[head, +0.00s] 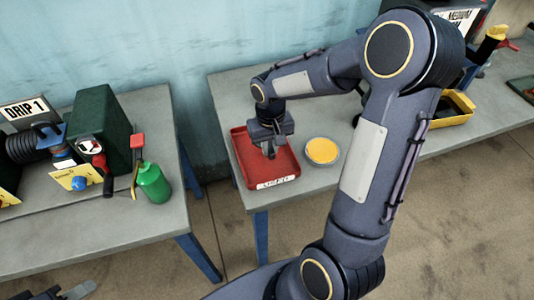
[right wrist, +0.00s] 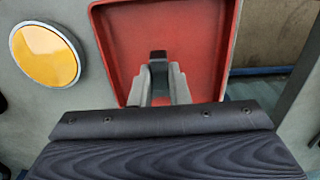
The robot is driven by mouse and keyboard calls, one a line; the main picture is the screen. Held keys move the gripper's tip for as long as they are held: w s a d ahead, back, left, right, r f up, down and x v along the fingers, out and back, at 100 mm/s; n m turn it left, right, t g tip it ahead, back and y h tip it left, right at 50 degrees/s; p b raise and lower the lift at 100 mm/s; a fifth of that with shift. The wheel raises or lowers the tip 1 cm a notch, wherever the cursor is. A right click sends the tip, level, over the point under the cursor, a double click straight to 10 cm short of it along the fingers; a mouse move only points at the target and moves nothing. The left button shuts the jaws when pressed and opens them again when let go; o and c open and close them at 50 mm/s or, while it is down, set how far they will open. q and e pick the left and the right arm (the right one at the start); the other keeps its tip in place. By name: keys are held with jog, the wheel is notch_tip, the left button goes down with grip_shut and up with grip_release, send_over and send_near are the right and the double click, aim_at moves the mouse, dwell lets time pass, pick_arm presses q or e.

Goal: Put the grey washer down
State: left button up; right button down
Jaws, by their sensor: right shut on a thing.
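My right gripper (head: 268,150) points down over the red tray (head: 284,168) on the middle table. In the right wrist view its two grey fingers (right wrist: 162,76) are close together over the tray (right wrist: 215,50). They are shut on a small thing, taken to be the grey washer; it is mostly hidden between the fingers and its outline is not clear. I cannot tell whether it touches the tray floor. Part of my left gripper (head: 72,292) shows at the bottom left edge of the head view, away from the tables; its jaws are not clear.
A yellow bin (head: 459,106) is farther right. A gap separates the tables.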

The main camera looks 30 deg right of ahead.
aim_at(267, 162)
jog(key=shift+w+a+f, duration=0.15)
jog(key=shift+f, duration=0.1)
jog(key=shift+w+a+f, duration=0.15)
jog(key=shift+f, duration=1.65)
jog(key=shift+f, duration=0.2)
jog(key=c, duration=1.4)
grip_release()
jog(key=shift+r, duration=0.1)
